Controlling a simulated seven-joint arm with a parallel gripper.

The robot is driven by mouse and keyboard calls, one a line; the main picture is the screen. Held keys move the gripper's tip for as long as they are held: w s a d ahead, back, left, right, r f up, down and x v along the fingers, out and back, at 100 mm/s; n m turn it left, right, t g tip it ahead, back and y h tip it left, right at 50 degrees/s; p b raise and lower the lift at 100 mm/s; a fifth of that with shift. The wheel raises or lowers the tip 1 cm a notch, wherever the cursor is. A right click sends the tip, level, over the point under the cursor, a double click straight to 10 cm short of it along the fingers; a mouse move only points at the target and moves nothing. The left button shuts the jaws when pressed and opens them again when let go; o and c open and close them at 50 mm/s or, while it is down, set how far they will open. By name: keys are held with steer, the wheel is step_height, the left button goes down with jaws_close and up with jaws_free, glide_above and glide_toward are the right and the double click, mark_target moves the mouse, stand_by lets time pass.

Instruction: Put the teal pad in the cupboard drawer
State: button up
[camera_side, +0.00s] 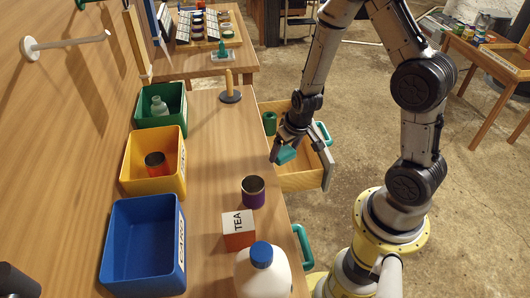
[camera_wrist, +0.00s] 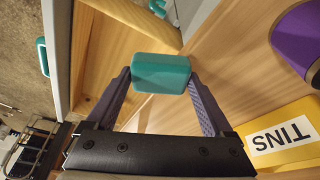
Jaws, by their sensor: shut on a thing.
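The teal pad (camera_side: 286,155), a small rounded block, is between the fingertips of my gripper (camera_side: 280,152). In the wrist view the pad (camera_wrist: 161,73) is gripped at both ends by the two fingers. The cupboard drawer (camera_side: 302,180) is pulled out from under the counter, with light wooden walls and a teal handle (camera_side: 323,133). In the side view the pad appears over the drawer, close to the counter edge; its exact height is hard to tell. A dark green cylinder (camera_side: 269,122) is at the far end of the drawer. My gripper hides part of the drawer's inside.
On the counter near the drawer stand a purple tin (camera_side: 253,192), a TEA box (camera_side: 238,230), a white jug (camera_side: 262,275) and a peg on a dark base (camera_side: 230,90). Green (camera_side: 162,105), yellow (camera_side: 152,160) and blue (camera_side: 143,245) bins line the wall.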

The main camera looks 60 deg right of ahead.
steer(key=shift+s+f+m, duration=0.85)
steer(key=shift+s+m, duration=0.65)
steer(key=shift+s, duration=0.55)
steer(key=w+d+f+m, duration=0.1)
steer(key=w+d+f, duration=0.15)
steer(key=d, duration=0.25)
steer(key=w+d+f+h, duration=0.1)
steer(key=w+d+f, duration=0.1)
steer(key=w+d, duration=0.3)
steer(key=w+d+f+m, duration=0.1)
steer(key=w+d+f, duration=0.15)
steer(key=d, duration=0.35)
steer(key=shift+g, duration=0.4)
steer(key=shift+s+f, duration=0.1)
steer(key=shift+f, duration=4.6)
steer(key=shift+f, duration=0.1)
steer(key=o, duration=1.1)
steer(key=shift+c, duration=0.2)
